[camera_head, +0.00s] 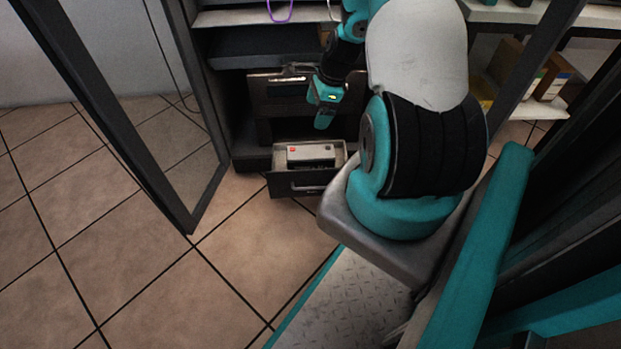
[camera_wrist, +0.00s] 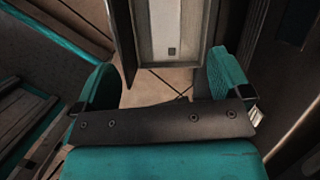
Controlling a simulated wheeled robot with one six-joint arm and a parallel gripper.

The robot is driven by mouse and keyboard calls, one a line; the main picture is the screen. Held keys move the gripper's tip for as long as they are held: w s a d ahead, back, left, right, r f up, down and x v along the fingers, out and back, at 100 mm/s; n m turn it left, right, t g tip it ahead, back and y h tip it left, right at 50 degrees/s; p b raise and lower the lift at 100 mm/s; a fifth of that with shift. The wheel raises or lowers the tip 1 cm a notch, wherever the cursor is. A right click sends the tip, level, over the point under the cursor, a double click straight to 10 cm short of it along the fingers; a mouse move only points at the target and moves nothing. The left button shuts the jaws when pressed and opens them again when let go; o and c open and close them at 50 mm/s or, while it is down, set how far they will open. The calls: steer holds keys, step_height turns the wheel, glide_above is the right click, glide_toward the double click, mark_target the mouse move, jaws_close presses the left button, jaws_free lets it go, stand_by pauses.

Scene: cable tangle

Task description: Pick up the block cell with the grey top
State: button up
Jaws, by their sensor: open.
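The block cell (camera_head: 311,152) shows in the head view as a small box with a pale grey top and a red spot near its left end. It sits in the pulled-out drawer (camera_head: 297,185) low in the dark cabinet. My gripper (camera_head: 324,118) is above the drawer, apart from the cell. In the wrist view, my gripper (camera_wrist: 165,68) is open and empty, its two teal fingers wide apart. Beyond them is a pale grey surface (camera_wrist: 171,25) with a small dark square; it appears to be the cell's top in the drawer.
Cabinet shelves (camera_head: 262,47) stand behind my arm. A glass door (camera_head: 150,120) stands open at left. A purple cable loop (camera_head: 280,18) hangs above the upper shelf. Boxes (camera_head: 552,78) stand on a shelf at right. The tiled floor (camera_head: 150,270) at front left is clear.

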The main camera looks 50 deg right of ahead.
steer(key=m+b, duration=0.1)
glide_toward(311, 151)
steer(key=shift+m, duration=0.3)
steer(key=b+x, duration=0.4)
steer(key=x, duration=0.1)
steer(key=b+x, duration=0.2)
steer(key=shift+a+f, duration=0.2)
steer(key=shift+a, duration=0.2)
steer(key=b+x, duration=0.1)
steer(key=x, duration=0.1)
steer(key=b+x, duration=0.1)
steer(key=b, duration=0.1)
steer(key=b+x, duration=0.2)
steer(key=shift+d+f, duration=0.25)
steer(key=shift+f, duration=0.15)
steer(key=shift+r, duration=0.1)
steer(key=shift+r, duration=0.1)
jaws_close()
